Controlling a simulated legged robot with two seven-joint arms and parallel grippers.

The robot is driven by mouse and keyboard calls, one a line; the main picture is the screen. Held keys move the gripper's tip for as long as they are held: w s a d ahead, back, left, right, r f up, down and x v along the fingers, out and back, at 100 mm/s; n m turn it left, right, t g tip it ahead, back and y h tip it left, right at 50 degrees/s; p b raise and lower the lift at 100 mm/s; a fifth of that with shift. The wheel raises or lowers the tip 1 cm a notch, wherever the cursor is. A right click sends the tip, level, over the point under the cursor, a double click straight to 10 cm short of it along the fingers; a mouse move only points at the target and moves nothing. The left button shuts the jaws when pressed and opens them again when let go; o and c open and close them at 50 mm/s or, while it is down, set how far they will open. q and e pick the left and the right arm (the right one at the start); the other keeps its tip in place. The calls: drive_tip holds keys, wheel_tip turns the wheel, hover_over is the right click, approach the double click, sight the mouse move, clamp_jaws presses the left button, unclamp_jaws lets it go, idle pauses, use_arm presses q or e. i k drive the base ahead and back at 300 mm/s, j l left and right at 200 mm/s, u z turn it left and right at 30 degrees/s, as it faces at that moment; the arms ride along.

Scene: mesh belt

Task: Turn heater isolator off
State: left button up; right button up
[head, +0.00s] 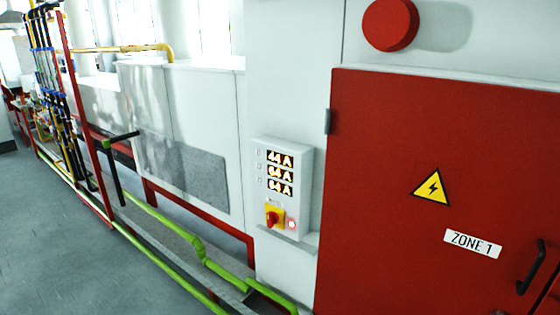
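The heater isolator is a red rotary knob (273,219) on a yellow plate, low on a pale wall box (290,160). The knob looks roughly upright, slightly tilted; its exact setting is too small to read. Three lit displays (279,173) above it show amp readings, about 44 A, 64 A and 64 A, blurred. A small light (292,224) beside the knob glows reddish. Neither of my grippers is in view.
A red cabinet (400,150) with a warning triangle, a "ZONE 1" label (473,243) and a black handle (531,267) stands right of the box. Green pipes (200,250) run low along the left. Grey floor (60,240) is clear at the left.

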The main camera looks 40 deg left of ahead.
sight(273, 218)
drive_tip(key=u, duration=1.25)
drive_tip(key=i+j, duration=0.5)
drive_tip(key=j, duration=0.25)
drive_tip(key=i+j+z, duration=0.1)
drive_tip(key=i+j, duration=0.4)
drive_tip(key=j, duration=0.25)
drive_tip(key=i+j, duration=0.25)
drive_tip(key=i+j+z, duration=0.1)
drive_tip(key=j, duration=0.4)
drive_tip(key=i, duration=0.1)
